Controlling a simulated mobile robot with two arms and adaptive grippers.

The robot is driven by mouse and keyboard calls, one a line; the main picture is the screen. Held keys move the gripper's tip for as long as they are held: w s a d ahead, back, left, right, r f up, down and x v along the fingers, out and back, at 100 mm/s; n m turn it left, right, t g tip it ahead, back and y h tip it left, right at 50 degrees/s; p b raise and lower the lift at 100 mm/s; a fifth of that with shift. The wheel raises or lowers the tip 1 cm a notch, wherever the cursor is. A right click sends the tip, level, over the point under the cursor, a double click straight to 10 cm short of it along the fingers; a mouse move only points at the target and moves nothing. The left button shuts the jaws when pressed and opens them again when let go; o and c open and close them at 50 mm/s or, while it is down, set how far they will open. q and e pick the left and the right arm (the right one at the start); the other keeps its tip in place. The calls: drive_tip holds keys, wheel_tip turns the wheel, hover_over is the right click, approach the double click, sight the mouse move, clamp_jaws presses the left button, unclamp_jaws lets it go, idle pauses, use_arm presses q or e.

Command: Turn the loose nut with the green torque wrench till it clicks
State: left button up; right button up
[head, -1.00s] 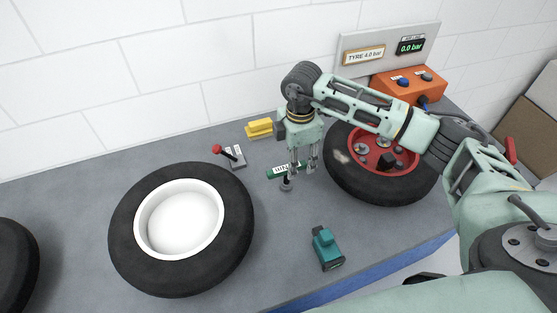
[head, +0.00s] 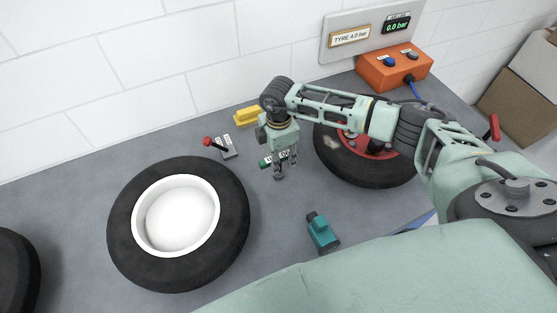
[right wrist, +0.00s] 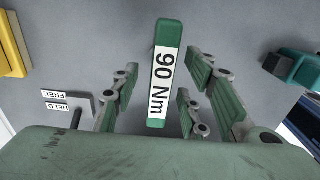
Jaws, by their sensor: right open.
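The green torque wrench (head: 264,163) lies on the grey bench left of the red-hubbed wheel (head: 349,170). In the right wrist view its green handle (right wrist: 163,36), labelled 90 Nm, runs between my open fingers. My right gripper (head: 283,173) points down over it, with a finger on each side and a gap to each; it also shows in the right wrist view (right wrist: 160,88). My forearm covers much of the red hub, and I cannot make out the loose nut. My left gripper is not in view.
A white-hubbed tyre (head: 122,232) lies at left. A red-knobbed lever (head: 212,143) on a FREE/HELD plate, a yellow block (head: 246,116) and a teal tool (head: 322,232) are nearby. An orange box (head: 393,72) stands at the back right.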

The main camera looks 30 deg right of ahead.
drive_tip(key=shift+c, duration=0.5)
clamp_jaws()
drive_tip(key=shift+r, duration=0.1)
drive_tip(key=shift+w+r+b, duration=0.1)
drive_tip(key=shift+r+b, duration=0.2)
drive_tip(key=shift+r, duration=0.25)
wheel_tip(320, 180, up, 8)
drive_tip(key=shift+f+b, duration=0.25)
drive_tip(key=shift+b, duration=1)
drive_tip(key=shift+r, duration=0.7)
drive_tip(key=c, duration=0.5)
unclamp_jaws()
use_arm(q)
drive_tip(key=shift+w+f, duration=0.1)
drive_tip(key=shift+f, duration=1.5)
use_arm(e)
clamp_jaws()
